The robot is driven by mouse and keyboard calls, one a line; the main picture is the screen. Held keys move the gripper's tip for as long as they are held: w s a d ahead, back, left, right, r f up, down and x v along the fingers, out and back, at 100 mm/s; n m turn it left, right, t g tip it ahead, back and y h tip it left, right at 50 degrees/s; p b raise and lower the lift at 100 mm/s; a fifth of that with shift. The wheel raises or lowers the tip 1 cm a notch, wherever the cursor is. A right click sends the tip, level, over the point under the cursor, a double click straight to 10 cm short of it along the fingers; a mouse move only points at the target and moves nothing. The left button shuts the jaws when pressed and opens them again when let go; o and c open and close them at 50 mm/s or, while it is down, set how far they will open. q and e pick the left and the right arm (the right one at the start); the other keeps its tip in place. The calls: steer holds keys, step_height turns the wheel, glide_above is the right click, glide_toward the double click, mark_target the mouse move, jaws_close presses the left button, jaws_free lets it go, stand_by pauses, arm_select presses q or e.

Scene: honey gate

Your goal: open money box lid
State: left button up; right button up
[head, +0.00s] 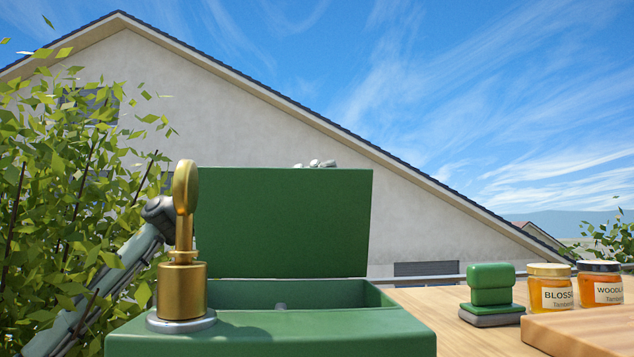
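The green money box (300,338) stands close in front of me on a wooden table. Its green lid (290,222) stands up, roughly vertical, at the back, and the box's inside shows below it. My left arm comes in from the lower left and passes behind a brass fitting and the lid. Small grey parts, apparently of my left gripper (315,163), show just above the lid's top edge. The lid hides the rest, so its fingers and any contact cannot be made out. My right gripper is not in view.
A brass fitting (182,285) with an upright ring stands on a grey disc at the box's front left. To the right are a green block-shaped object (491,285), two honey jars (550,290) and a wooden board (585,332). A leafy bush (60,180) is at the left.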

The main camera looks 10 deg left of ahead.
mark_target(234, 203)
arm_select(q)
steer(key=v, duration=1.2)
stand_by(0.4)
